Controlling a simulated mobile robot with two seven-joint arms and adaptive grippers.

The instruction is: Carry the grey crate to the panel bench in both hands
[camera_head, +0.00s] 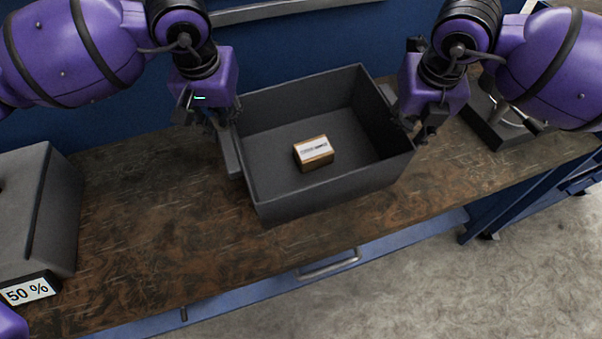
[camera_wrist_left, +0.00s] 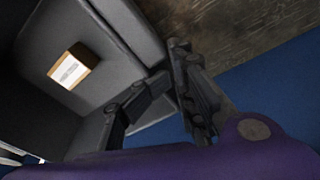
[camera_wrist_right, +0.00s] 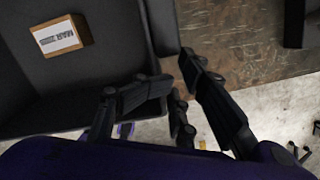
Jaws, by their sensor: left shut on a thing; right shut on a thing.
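The grey crate (camera_head: 330,190) is an open dark box over the brown bench top, with a small cardboard box (camera_head: 314,152) with a white label inside it. My left gripper (camera_head: 222,128) is shut on the crate's left side, at its side handle. My right gripper (camera_head: 412,132) is shut on the crate's right side. The left wrist view shows the left fingers (camera_wrist_left: 160,95) at the crate wall, and the right wrist view shows the right fingers (camera_wrist_right: 175,85) at the opposite wall. Whether the crate's bottom touches the bench cannot be told.
The worn brown bench top (camera_head: 150,230) lies below the crate. A grey box with a "50 %" sign (camera_head: 28,290) stands at the left. A dark-based device (camera_head: 497,120) stands at the right. A drawer handle (camera_head: 328,265) juts from the front edge; bare floor (camera_head: 500,255) shows at lower right.

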